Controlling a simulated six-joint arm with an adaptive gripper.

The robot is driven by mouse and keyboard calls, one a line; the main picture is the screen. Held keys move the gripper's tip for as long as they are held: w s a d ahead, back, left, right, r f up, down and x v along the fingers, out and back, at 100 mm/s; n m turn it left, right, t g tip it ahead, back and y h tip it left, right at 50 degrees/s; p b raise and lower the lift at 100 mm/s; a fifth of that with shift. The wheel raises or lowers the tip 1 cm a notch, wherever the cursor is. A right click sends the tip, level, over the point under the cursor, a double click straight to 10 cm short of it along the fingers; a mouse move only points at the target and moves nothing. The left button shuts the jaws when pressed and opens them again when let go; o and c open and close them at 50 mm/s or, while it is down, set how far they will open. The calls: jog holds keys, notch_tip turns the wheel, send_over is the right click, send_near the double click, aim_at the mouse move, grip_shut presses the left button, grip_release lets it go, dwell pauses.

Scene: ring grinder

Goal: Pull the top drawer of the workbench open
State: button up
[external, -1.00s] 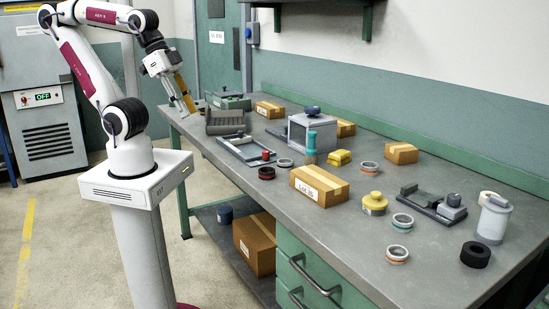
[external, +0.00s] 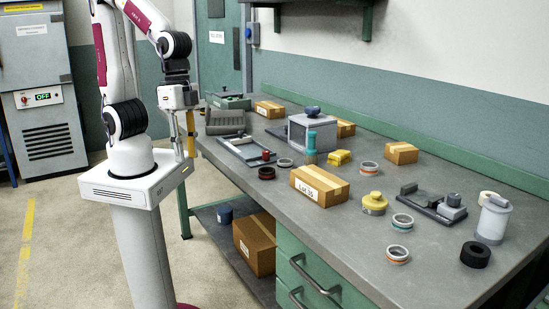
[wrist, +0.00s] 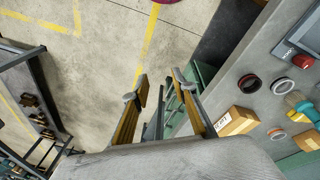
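The workbench (external: 330,215) has a grey top and a green drawer unit at its front. The top drawer (external: 292,256) looks closed, with a grey bar handle (external: 314,275) across its front. A second handle shows below it, cut by the picture's edge. My gripper (external: 185,155) points down beside my base, left of the bench and well away from the drawer handle. In the wrist view my gripper (wrist: 160,88) has its two yellow fingers apart with nothing between them. I cannot make out the top drawer's handle clearly in the wrist view.
Cardboard boxes (external: 320,186), rings, a grey machine box (external: 312,135) and a yellow-capped jar (external: 374,203) stand on the bench top. A larger carton (external: 255,243) sits on the lower shelf. The floor (external: 215,265) in front of the bench is clear.

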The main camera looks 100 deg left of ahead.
jog(key=w+d+f+n+t+h, duration=0.1)
jog(key=w+d+f+n, duration=0.1)
jog(key=w+d+f, duration=0.4)
jog(key=w+d+f+n, duration=0.2)
jog(key=w+d+f, duration=0.1)
jog(key=d+f, duration=0.65)
jog(key=w+d+f+n+t+h, duration=0.1)
jog(key=w+d+f+n, duration=0.25)
jog(key=d+f, duration=0.4)
jog(key=n+t+y, duration=0.9)
jog(key=n+t, duration=0.2)
jog(key=n, duration=0.8)
send_near(305, 278)
jog(key=r+x, duration=0.1)
jog(key=x, duration=0.2)
jog(key=shift+s+f, duration=0.1)
jog(key=shift+f, duration=0.55)
jog(key=shift+r+x, duration=0.2)
jog(key=shift+x, duration=3.75)
